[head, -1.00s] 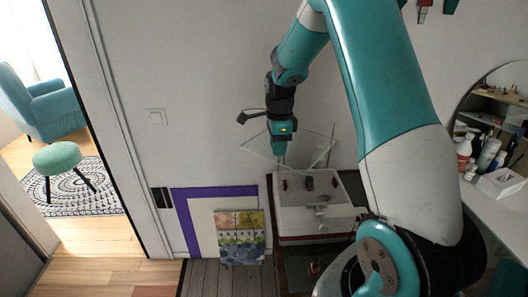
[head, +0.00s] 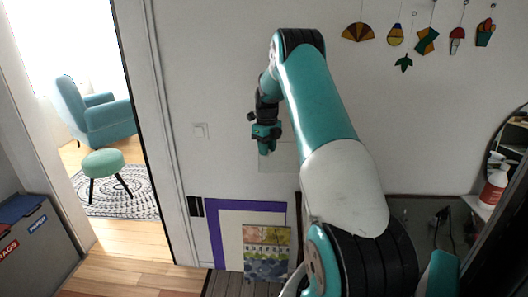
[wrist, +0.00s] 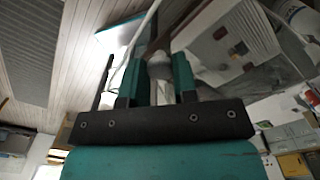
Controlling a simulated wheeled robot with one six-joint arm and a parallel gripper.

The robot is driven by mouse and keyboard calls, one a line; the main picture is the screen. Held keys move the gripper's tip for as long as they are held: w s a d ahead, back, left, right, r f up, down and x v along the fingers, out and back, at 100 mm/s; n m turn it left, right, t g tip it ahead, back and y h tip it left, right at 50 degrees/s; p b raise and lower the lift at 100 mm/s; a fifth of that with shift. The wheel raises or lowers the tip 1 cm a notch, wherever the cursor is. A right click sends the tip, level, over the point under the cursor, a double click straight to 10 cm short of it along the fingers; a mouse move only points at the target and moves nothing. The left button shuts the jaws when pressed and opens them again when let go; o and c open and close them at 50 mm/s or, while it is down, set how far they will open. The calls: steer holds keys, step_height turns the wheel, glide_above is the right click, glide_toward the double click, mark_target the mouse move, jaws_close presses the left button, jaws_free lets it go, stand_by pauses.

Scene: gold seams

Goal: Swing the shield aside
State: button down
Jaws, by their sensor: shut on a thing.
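My gripper (head: 265,148) is at the end of my raised arm, in front of the white wall. In the wrist view its jaws (wrist: 158,85) are closed around a pale, rounded knob (wrist: 159,66). The shield is a clear pane, seen as a faint flat panel (head: 278,158) just below and right of my gripper in the head view. Its far edges are hard to make out. In the wrist view a pale box top with small dark items (wrist: 225,48) shows beyond the jaws. My arm hides that area in the head view.
A dark worktop (head: 425,212) lies right of my arm, with a spray bottle (head: 494,185) at far right. A colourful picture (head: 267,250) leans against a purple-bordered panel (head: 217,235) below the gripper. A doorway with a blue armchair (head: 95,115) opens left.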

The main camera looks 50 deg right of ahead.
steer(key=shift+w+d+m, duration=0.25)
steer(key=shift+w+m, duration=0.05)
steer(key=shift+w, duration=0.3)
steer(key=c, duration=0.9)
jaws_free()
steer(key=shift+r, duration=0.1)
step_height(320, 180, up, 17)
steer(key=b, duration=0.3)
steer(key=shift+b, duration=0.35)
steer(key=shift+r, duration=0.1)
